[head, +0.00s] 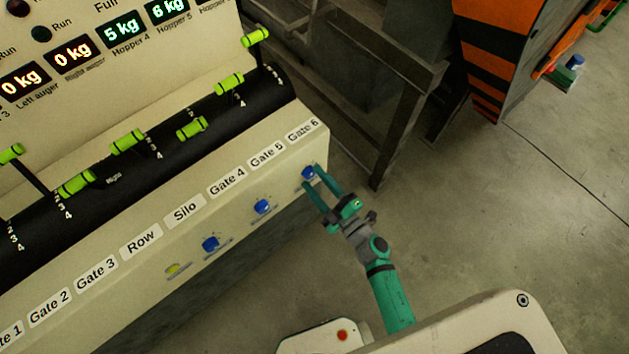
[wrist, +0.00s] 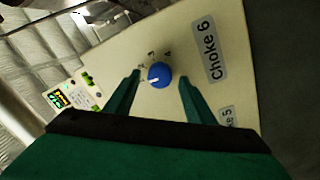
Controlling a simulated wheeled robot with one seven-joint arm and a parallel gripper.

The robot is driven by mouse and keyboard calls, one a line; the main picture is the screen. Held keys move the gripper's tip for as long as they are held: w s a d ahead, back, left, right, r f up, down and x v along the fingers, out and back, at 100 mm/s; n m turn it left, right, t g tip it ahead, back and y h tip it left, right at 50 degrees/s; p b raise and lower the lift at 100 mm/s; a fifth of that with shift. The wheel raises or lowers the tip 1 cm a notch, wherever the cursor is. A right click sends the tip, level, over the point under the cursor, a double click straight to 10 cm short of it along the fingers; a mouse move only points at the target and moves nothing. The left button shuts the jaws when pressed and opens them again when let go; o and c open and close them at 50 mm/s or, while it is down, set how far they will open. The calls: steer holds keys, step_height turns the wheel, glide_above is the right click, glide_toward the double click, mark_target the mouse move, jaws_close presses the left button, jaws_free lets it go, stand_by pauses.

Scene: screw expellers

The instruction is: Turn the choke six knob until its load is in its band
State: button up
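The choke six knob (wrist: 160,75) is a round blue knob with a white pointer mark, beside the label "Choke 6" (wrist: 211,50) in the wrist view. Small scale numbers stand around it, too small to read surely. In the head view the blue knob (head: 308,173) at the right end of the panel front lies at my fingertips. My gripper (head: 312,177) is open, with one finger on each side of the knob. In the wrist view gaps show between the fingers and the knob. The choke six load readout cannot be made out.
More knobs, such as a blue one (head: 262,207), sit along the panel front (head: 150,270). Green-handled levers (head: 229,83) stand above. The Hopper 4 display (head: 122,29) reads 5 kg, Hopper 5 reads 6 kg.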

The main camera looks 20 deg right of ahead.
steer(key=shift+s+d, duration=0.35)
steer(key=shift+s, duration=0.15)
steer(key=v, duration=0.9)
steer(key=shift+s, duration=0.3)
steer(key=shift+a, duration=0.2)
steer(key=shift+s+d, duration=0.1)
steer(key=shift+d, duration=0.1)
steer(key=s+a+r+m+g+h, duration=0.1)
steer(key=s+a+r+m+h, duration=0.1)
steer(key=s+a+r+m, duration=0.3)
steer(key=s+a+r+m+g+h, duration=0.1)
steer(key=s+a+r+m+h, duration=0.2)
steer(key=s+a+m, duration=0.6)
steer(key=s+a+r, duration=0.2)
steer(key=a, duration=0.2)
steer(key=shift+s+m, duration=0.35)
steer(key=shift+m, duration=0.05)
